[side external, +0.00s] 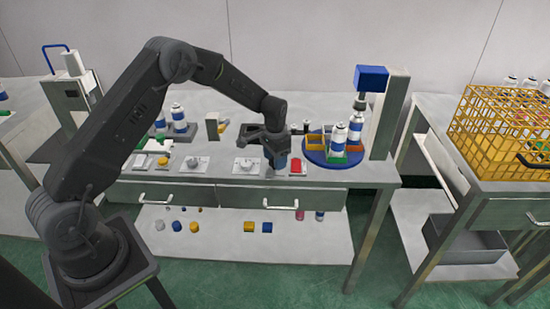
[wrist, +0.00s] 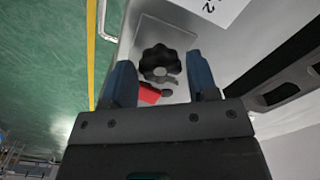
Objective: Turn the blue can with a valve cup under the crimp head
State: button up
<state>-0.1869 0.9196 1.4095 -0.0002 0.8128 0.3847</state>
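A blue round turntable (side external: 326,158) stands on the bench and carries white-and-blue cans. One can (side external: 338,138) is at the front by a green holder, and another (side external: 356,126) is behind it, near the column under the crimp head (side external: 360,101). Valve cups are too small to make out. My gripper (side external: 281,160) is low over the bench, left of the turntable. In the wrist view my gripper (wrist: 160,72) is open, its blue fingers apart. A black lobed knob (wrist: 160,64) shows between the fingers, with a red part (wrist: 149,93) beside it; whether they touch it is unclear.
The crimp column (side external: 388,115) rises right of the turntable. White plates with small parts (side external: 246,166) lie along the bench front. More cans (side external: 179,118) stand at the back left. A yellow crate (side external: 500,125) sits on the right-hand bench.

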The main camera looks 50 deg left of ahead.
jog(key=shift+o, duration=1.2)
jog(key=shift+r, duration=0.1)
notch_tip(320, 180, up, 14)
jog(key=shift+f, duration=0.2)
jog(key=s+d+r+t, duration=0.1)
jog(key=s+d+r, duration=0.1)
jog(key=s+r, duration=0.3)
jog(key=s+d+r+n+t, duration=0.1)
jog(key=s+d+r, duration=0.1)
jog(key=s+r, duration=0.3)
jog(key=s+d+r+t, duration=0.1)
jog(key=s+d+r, duration=0.2)
jog(key=s+r, duration=0.25)
jog(key=s+d+f+n+t, duration=0.1)
jog(key=s+d+f+t, duration=0.1)
jog(key=s, duration=1.4)
jog(key=shift+s+d+t, duration=0.25)
jog(key=shift+d+t, duration=0.05)
jog(key=shift+d, duration=0.1)
